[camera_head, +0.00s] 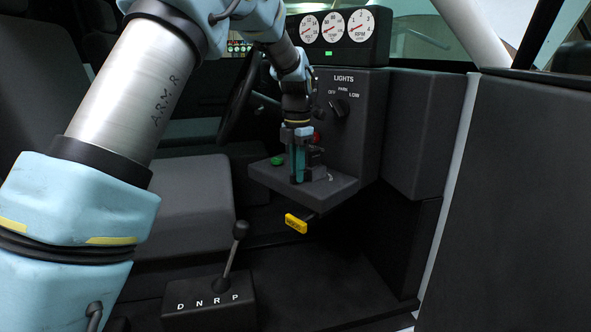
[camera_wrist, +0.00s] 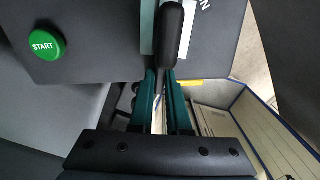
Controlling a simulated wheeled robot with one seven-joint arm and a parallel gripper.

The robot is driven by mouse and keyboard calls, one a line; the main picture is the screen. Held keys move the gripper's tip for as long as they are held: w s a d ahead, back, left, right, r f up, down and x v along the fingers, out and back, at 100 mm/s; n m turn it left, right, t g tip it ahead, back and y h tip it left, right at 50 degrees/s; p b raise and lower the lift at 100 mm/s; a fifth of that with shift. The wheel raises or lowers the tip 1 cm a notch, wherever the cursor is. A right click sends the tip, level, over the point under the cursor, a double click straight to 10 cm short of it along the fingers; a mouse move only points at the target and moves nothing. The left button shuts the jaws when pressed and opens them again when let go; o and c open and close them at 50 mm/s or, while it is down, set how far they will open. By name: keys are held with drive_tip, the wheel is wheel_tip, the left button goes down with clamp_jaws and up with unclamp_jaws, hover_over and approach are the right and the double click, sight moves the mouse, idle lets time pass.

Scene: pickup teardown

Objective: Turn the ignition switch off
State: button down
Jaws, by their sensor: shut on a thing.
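The ignition switch shows in the wrist view as a black, rounded lever (camera_wrist: 173,38) on a light plate, on the dark grey console shelf (camera_head: 333,190). My gripper (camera_head: 298,178) points down at this shelf in the head view. In the wrist view its two teal fingers (camera_wrist: 163,76) are closed on the near end of the lever. In the head view the fingers and wrist hide most of the switch. A letter N shows beside it in the wrist view, but the rest of the label and the switch's setting cannot be read.
A green START button (camera_wrist: 45,43) is on the same shelf, left of the switch. A LIGHTS knob (camera_head: 340,108) is on the panel above. A yellow pull handle (camera_head: 296,222) hangs below. The gear lever (camera_head: 235,250) stands in front; the steering wheel (camera_head: 238,98) is behind my arm.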

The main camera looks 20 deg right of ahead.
drive_tip(key=shift+s+d+n, duration=0.15)
drive_tip(key=shift+s+n, duration=0.15)
drive_tip(key=shift+n, duration=0.3)
drive_tip(key=shift+s+n, duration=0.1)
drive_tip(key=shift+n, duration=0.2)
drive_tip(key=c, duration=0.9)
unclamp_jaws()
wheel_tip(320, 180, up, 11)
drive_tip(key=shift+f+b, duration=0.1)
drive_tip(key=shift+b, duration=0.75)
